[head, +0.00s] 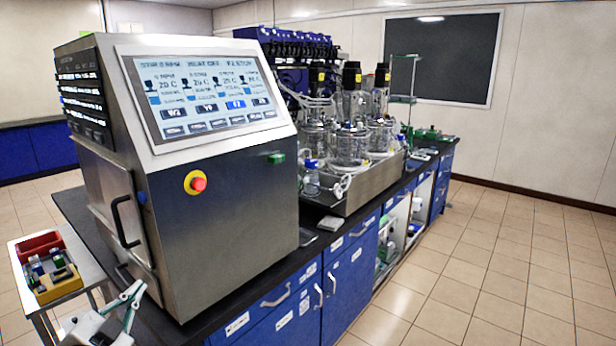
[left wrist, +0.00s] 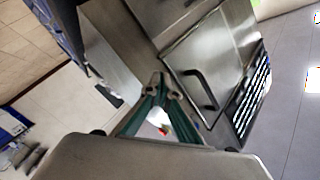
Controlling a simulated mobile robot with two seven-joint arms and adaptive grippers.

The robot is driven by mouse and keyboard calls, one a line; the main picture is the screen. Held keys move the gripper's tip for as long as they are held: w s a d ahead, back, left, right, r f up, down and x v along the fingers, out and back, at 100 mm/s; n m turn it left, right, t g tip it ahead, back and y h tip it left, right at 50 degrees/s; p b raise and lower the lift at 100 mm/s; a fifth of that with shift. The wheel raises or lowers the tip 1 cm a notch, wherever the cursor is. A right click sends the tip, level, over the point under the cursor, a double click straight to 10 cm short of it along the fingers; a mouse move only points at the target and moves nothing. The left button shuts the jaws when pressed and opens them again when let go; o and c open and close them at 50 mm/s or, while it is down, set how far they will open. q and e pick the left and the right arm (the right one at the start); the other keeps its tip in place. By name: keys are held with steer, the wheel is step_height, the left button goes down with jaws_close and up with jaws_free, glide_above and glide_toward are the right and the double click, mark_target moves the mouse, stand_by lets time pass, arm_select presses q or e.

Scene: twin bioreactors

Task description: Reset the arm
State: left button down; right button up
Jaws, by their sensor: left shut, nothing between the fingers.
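My left gripper (head: 133,291) shows at the lower left of the head view, in front of the steel control cabinet (head: 225,225). Its green-grey fingers are shut and empty. In the left wrist view the fingers (left wrist: 158,82) meet at their tips, with the cabinet's door and black handle (left wrist: 203,88) beyond them. I cannot tell whether the fingertips touch anything. The cabinet bears a lit touchscreen (head: 200,93) and a red stop button (head: 198,184). My right gripper is not in view.
A small side table at the left holds a red and yellow tray (head: 60,285) with bottles. Glass bioreactor vessels (head: 348,145) stand in a steel tray on the dark bench, right of the cabinet. Tiled floor (head: 480,280) is clear at the right.

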arm_select(q)
steer(key=s+d+f+n+g+h, duration=0.1)
steer(key=s+d+f, duration=0.15)
steer(key=f, duration=0.45)
steer(key=s+d+f+n+g, duration=0.1)
steer(key=s+d+f+g, duration=0.1)
steer(key=s+f, duration=0.35)
steer(key=s+d+f+g+h, duration=0.1)
steer(key=d+f, duration=0.2)
steer(key=f, duration=0.6)
steer(key=s+d+f+n+g, duration=0.1)
steer(key=s+d+f, duration=0.3)
steer(key=s+f, duration=0.3)
steer(key=s+d+f+n+g+h, duration=0.1)
steer(key=s+d+f, duration=0.3)
steer(key=s+f, duration=0.4)
steer(key=shift+s+n+g, duration=0.15)
steer(key=shift+n+g, duration=0.25)
steer(key=shift+g, duration=0.1)
